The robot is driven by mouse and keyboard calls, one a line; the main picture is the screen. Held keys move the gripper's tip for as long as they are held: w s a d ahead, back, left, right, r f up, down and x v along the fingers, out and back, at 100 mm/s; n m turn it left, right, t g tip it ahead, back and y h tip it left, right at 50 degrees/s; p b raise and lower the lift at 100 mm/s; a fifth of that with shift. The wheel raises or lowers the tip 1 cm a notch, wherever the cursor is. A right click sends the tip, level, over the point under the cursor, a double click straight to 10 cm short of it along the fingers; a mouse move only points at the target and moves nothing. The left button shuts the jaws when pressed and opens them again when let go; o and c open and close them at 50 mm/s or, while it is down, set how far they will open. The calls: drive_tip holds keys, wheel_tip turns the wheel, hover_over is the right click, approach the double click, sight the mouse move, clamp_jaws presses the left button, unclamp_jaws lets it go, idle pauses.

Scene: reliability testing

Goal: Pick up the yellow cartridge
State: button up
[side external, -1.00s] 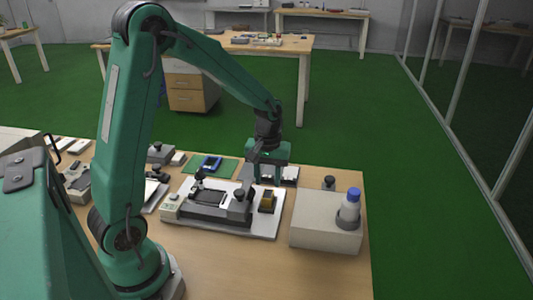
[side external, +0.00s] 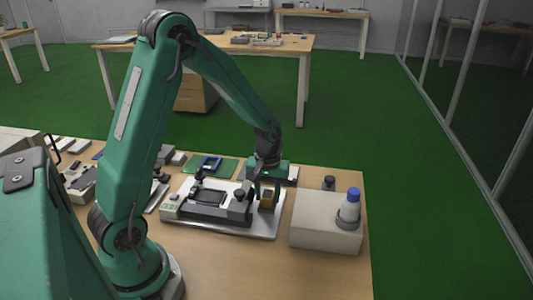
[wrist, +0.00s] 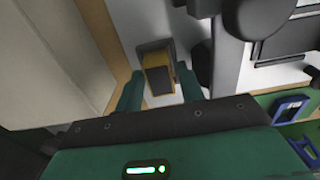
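The yellow cartridge (side external: 266,205) with dark parts sits at the right end of the light fixture plate (side external: 238,231). In the wrist view the yellow cartridge (wrist: 157,61) rests in a dark holder (wrist: 151,47), its near face dark. My gripper (side external: 265,191) is low over the plate at the cartridge. In the wrist view the two green fingers of my gripper (wrist: 160,88) are spread, one on each side of the cartridge's near end, with gaps showing. I cannot tell how deep the fingertips reach.
A dark clamp fixture (side external: 213,207) lies left of the cartridge. The table front is clear.

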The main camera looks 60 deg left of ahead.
sight(268, 194)
drive_tip(key=shift+c, duration=0.5)
drive_tip(key=c, duration=0.7)
drive_tip(key=shift+o, duration=0.2)
drive_tip(key=shift+r, duration=0.1)
drive_tip(key=shift+r, duration=0.75)
wheel_tip(268, 194, up, 2)
drive_tip(key=shift+r, duration=0.15)
drive_tip(key=s+d+r, duration=0.3)
drive_tip(key=d+r, duration=0.4)
drive_tip(key=d, duration=0.4)
drive_tip(key=shift+s, duration=0.4)
